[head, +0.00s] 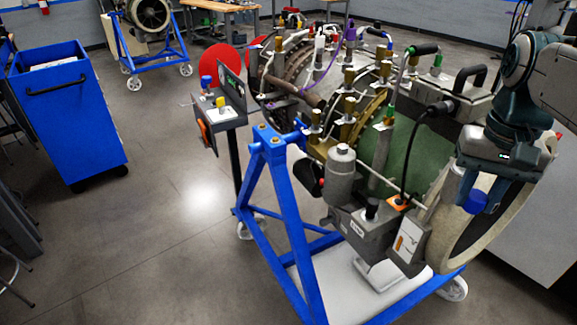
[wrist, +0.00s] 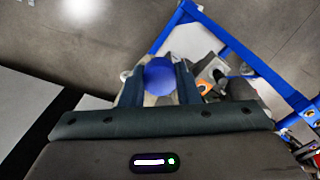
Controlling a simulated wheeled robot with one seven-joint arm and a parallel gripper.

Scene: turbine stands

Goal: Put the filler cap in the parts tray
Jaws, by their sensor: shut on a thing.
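A round blue filler cap (head: 476,203) is between the fingers of my gripper (head: 480,193), in front of the pale ring at the engine's right end. The wrist view shows the same blue cap (wrist: 160,76) pinched between the two dark fingers of my gripper (wrist: 159,85). The fingers cover its sides. A small grey tray-like shelf (head: 226,117) on a dark post stands left of the engine, well away from my gripper. A blue knob and a yellow one show on it. I cannot tell for sure whether it is the parts tray.
The turbine engine (head: 415,150), with many fittings and hoses, rests on a blue stand (head: 273,185) with a white base (head: 330,295). A blue cart (head: 75,125) stands at the left. The floor (head: 165,215) between cart and stand is clear. Another engine stands at the back.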

